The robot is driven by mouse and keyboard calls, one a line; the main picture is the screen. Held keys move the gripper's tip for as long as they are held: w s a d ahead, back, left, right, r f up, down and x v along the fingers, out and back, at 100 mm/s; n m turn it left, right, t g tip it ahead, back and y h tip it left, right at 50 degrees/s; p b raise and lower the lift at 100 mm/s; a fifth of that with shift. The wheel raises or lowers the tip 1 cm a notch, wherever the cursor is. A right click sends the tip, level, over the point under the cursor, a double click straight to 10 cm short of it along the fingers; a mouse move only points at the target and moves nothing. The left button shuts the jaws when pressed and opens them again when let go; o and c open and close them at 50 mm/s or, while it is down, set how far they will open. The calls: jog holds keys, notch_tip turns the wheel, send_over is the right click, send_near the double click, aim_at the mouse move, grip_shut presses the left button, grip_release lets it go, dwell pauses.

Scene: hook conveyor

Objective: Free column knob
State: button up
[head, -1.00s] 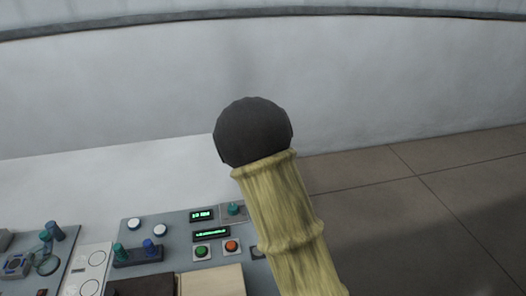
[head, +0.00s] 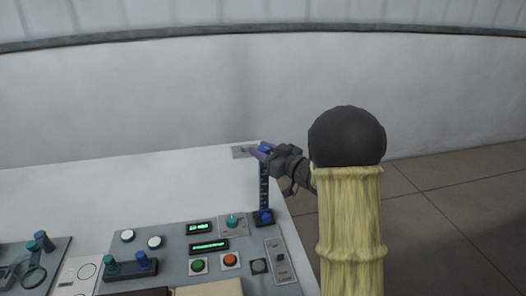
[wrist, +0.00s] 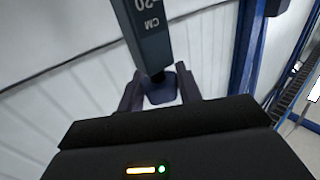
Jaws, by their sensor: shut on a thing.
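A slim dark column (head: 264,185) with scale marks stands upright at the right of the bench in the head view. In the wrist view the column (wrist: 150,38) shows large "20 CM" lettering. My gripper (head: 264,153) is at the column's top, reaching in from the right. In the wrist view my gripper (wrist: 160,92) is shut on a small dark-blue knob (wrist: 161,90) at the column's end. My fingers partly cover it in the head view. A blue piece (head: 264,217) sits at the column's foot on a dark base.
The control panel (head: 175,262) by the column carries a green button (head: 198,265), an orange button (head: 230,260), lit displays and a teal knob (head: 232,221). A slotted plate (head: 278,262) lies in front of the column. The white bench top behind is mostly clear.

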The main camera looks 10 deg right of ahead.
aim_at(263, 148)
jog(key=n+g+y+p, duration=0.2)
jog(key=n+g+y, duration=0.1)
jog(key=g+y, duration=0.1)
jog(key=shift+d+r+n, duration=0.1)
jog(key=shift+r+n, duration=0.05)
jog(key=shift+n, duration=0.25)
jog(key=n+g+y+p, duration=0.1)
jog(key=n+g, duration=0.1)
jog(key=g, duration=0.1)
jog(key=n+g+y+p, duration=0.2)
jog(key=g, duration=0.1)
jog(key=shift+n+g, duration=0.3)
jog(key=n+g+p, duration=0.1)
jog(key=g, duration=0.1)
jog(key=n+g+y+p, duration=0.1)
jog(key=n+g, duration=0.1)
jog(key=g, duration=0.1)
jog(key=shift+s+n+g, duration=0.15)
jog(key=shift+n+g, duration=0.15)
jog(key=n+g+p, duration=0.2)
jog(key=g+p, duration=0.1)
jog(key=shift+g+h, duration=0.3)
jog(key=shift+g, duration=0.1)
jog(key=shift+n+g+p, duration=0.3)
jog(key=shift+n+p, duration=0.1)
jog(key=o, duration=0.9)
jog(key=shift+o, duration=0.2)
notch_tip(263, 148, up, 10)
jog(key=shift+f+b, duration=0.1)
jog(key=shift+b, duration=0.55)
